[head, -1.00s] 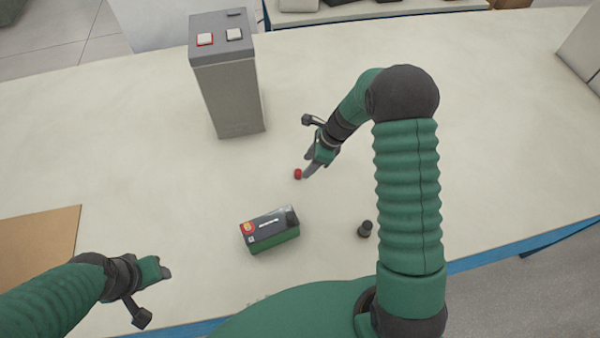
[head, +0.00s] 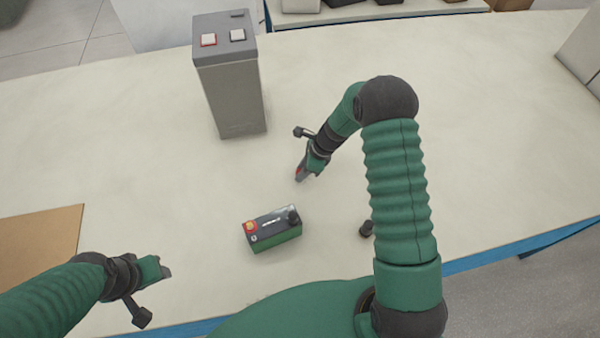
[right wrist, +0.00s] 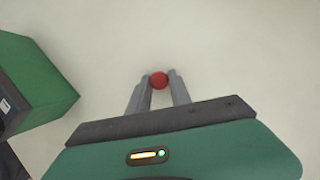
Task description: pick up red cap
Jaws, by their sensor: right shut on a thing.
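The red cap (right wrist: 159,80) is a small round piece between the two grey fingertips of my right gripper (right wrist: 158,83) in the right wrist view. The fingers touch it on both sides. In the head view my right gripper (head: 302,174) is low over the table, and only a bit of red shows at its fingers. My left gripper (head: 164,269) is at the lower left, away from the cap. Its fingers are too small to tell whether they are open or shut.
A green and black battery (head: 272,230) lies on the table, also at the left of the right wrist view (right wrist: 38,80). A small black cap (head: 366,229) is partly hidden by my right arm. A grey box (head: 230,85) with two buttons stands behind. A brown board (head: 40,245) lies left.

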